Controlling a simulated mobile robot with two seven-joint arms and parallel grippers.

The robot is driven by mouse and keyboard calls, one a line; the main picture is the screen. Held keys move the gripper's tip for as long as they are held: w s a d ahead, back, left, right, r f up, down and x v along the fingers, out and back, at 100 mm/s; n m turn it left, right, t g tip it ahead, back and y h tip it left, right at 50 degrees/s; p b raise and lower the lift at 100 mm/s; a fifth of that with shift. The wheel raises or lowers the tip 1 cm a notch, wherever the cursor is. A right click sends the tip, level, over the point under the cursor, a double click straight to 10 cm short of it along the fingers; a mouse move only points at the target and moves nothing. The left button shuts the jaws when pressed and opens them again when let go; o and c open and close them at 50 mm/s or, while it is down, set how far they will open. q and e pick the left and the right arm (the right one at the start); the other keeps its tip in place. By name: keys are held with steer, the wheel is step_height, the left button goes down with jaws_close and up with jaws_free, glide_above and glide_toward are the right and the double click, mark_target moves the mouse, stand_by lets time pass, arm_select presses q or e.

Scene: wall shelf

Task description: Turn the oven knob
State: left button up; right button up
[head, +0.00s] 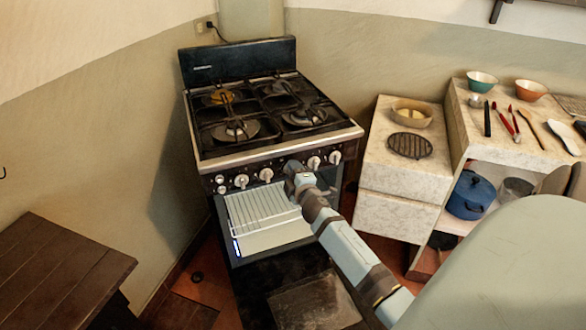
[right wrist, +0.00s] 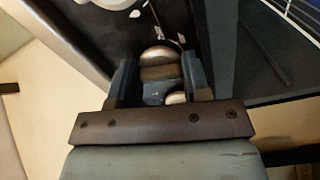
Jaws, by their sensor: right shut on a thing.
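The oven (head: 190,135) stands against the wall with a row of white knobs along its front panel. Knobs show at the left, such as one (head: 266,175), and at the right, such as another (head: 314,162). My right gripper (head: 293,170) is at the panel between these two and hides what lies behind it. In the right wrist view, my right gripper (right wrist: 160,80) has its two fingers on either side of a rounded, metallic-looking oven knob (right wrist: 158,60) and is shut on it. My left gripper is not in view.
The oven door (head: 315,300) is open and low, with a wire rack (head: 265,215) inside. A marble-topped counter (head: 375,150) stands to the right, with bowls and utensils beyond. A dark wooden table (head: 60,265) is at the lower left.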

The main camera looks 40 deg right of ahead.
steer(key=shift+n+p, duration=0.4)
steer(key=shift+n, duration=3.6)
steer(key=o, duration=0.9)
steer(key=v, duration=1.3)
steer(key=shift+s+b, duration=0.3)
steer(key=shift+s, duration=0.05)
steer(key=shift+a, duration=0.15)
